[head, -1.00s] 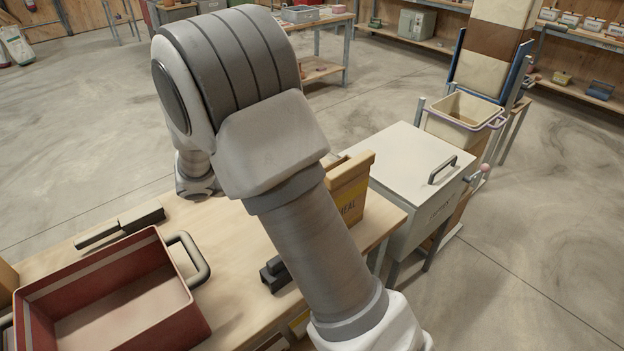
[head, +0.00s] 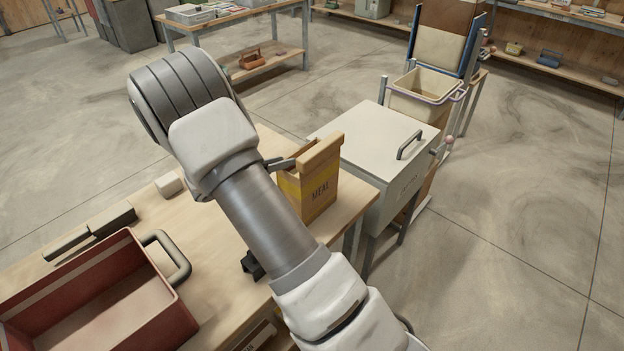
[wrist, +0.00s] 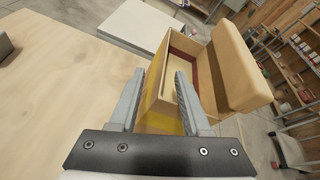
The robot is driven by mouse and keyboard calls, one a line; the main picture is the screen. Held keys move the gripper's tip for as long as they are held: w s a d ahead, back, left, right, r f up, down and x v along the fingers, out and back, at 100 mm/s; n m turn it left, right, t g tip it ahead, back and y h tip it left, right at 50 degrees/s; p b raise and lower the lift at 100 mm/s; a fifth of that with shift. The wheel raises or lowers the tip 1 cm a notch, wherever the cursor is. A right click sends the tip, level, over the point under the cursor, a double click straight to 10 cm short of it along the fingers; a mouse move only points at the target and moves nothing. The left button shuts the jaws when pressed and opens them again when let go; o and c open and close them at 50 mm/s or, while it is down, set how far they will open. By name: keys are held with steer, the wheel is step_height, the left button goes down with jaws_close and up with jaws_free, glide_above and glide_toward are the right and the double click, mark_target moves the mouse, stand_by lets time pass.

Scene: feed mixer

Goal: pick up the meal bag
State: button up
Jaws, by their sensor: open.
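The meal bag (head: 319,196) is a tan, box-like bag with a yellow band, the word MEAL and a thick rolled top. It stands upright on the wooden table near its right end. In the wrist view the bag (wrist: 240,70) fills the middle right. My gripper (wrist: 160,72) is open, with a narrow tan and yellow side of the bag showing between its two fingers. I cannot tell whether either finger touches it. In the head view my arm hides most of the gripper; a grey finger shows at the bag's left side.
A red tray (head: 98,290) with a grey handle stands at the table's front left. A dark bar-like tool (head: 95,230) and a small pale block (head: 169,184) lie behind it. A white lidded chest (head: 375,150) adjoins the table's right end, with a cream bin (head: 425,95) beyond it.

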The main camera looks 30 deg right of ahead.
steer(key=x, duration=0.6)
steer(key=c, duration=0.7)
jaws_close()
steer(key=shift+a+f, duration=0.1)
steer(key=shift+f, duration=0.1)
stand_by(0.4)
steer(key=shift+r, duration=0.1)
